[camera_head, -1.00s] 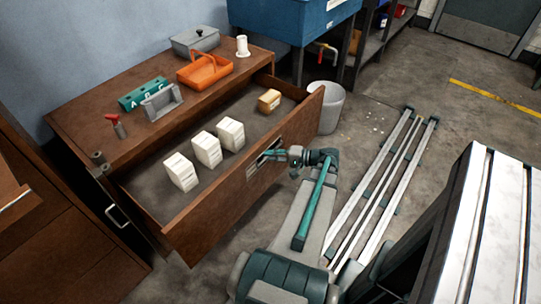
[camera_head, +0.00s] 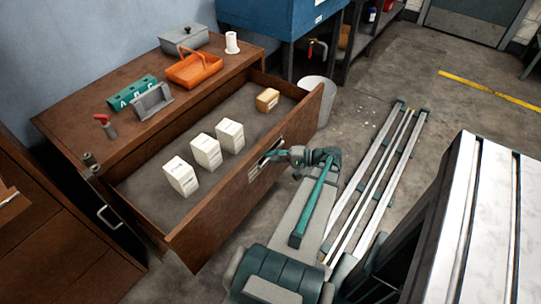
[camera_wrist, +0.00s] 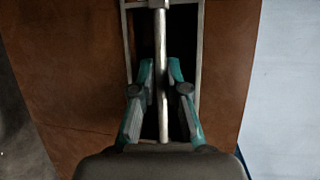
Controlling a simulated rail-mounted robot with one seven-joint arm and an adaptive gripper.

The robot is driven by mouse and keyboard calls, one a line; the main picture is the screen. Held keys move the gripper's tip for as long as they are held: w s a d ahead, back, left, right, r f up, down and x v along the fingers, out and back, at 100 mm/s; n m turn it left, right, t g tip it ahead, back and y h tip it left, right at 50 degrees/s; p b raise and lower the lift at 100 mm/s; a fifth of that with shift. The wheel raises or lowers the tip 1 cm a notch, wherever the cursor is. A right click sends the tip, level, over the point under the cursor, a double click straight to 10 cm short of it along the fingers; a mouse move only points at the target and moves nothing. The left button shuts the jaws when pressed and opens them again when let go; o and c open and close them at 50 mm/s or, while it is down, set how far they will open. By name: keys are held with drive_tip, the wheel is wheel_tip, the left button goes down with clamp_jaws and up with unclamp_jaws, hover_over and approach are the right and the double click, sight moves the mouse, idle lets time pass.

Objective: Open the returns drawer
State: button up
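The returns drawer (camera_head: 232,208) is a wide brown wooden drawer in the cabinet (camera_head: 72,122), pulled far out with its grey inside exposed. Three white boxes (camera_head: 206,151) and a tan box (camera_head: 267,99) stand in it. My gripper (camera_head: 270,158) is at the middle of the drawer front, at the metal handle. In the wrist view the fingers of my gripper (camera_wrist: 161,66) lie on both sides of the handle bar (camera_wrist: 162,40) and look closed on it. The exact contact at the fingertips is dark.
On the cabinet top are an orange tote (camera_head: 194,70), a grey lidded box (camera_head: 184,40), a green lettered block (camera_head: 132,95) and a grey holder (camera_head: 152,102). A bin (camera_head: 318,92) stands beyond the drawer's right end. Floor rails (camera_head: 385,170) lie to the right.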

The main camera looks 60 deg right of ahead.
drive_tip(key=shift+o, duration=0.4)
drive_tip(key=v, duration=1.2)
drive_tip(key=shift+f, duration=0.1)
